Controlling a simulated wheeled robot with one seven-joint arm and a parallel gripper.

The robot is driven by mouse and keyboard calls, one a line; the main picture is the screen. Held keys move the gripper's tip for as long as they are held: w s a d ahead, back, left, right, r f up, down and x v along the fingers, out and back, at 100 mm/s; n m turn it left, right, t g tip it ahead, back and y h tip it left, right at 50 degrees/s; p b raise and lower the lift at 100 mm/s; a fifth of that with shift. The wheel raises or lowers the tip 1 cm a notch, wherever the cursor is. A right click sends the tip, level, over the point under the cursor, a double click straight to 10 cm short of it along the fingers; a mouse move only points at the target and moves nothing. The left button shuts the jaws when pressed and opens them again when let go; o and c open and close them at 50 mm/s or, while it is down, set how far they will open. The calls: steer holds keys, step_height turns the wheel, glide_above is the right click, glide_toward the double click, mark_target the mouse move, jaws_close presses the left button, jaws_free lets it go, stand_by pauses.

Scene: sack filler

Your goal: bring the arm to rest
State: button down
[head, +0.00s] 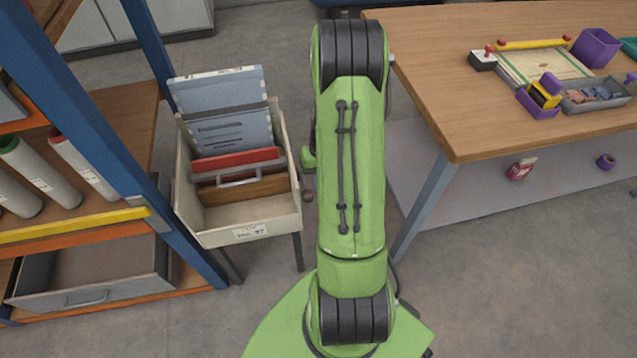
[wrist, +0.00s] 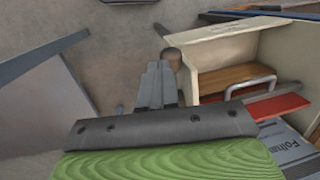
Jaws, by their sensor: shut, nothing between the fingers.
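My green arm (head: 350,160) stands folded upright in the middle of the head view. My gripper (wrist: 157,84) shows in the wrist view, with its two grey fingers together and nothing between them. The fingers point toward a small round brown knob (wrist: 172,58) beside the cream file bin (wrist: 225,52). I cannot tell whether they touch it. The knob (head: 307,196) also shows at the right side of the bin (head: 250,232) in the head view.
The bin holds a red folder (head: 235,160) and grey-blue folders (head: 230,132). A blue-framed shelf (head: 90,110) stands at left. A wooden table (head: 440,60) at right carries a purple box (head: 594,47) and a grey tray (head: 600,104). Bare floor (head: 520,270) lies at the lower right.

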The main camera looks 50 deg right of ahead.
steer(key=s+r+p, duration=0.2)
steer(key=s+r, duration=0.3)
steer(key=r, duration=0.4)
steer(key=shift+s+a+r+p, duration=0.25)
steer(key=shift+a+p, duration=0.05)
steer(key=shift+a, duration=0.15)
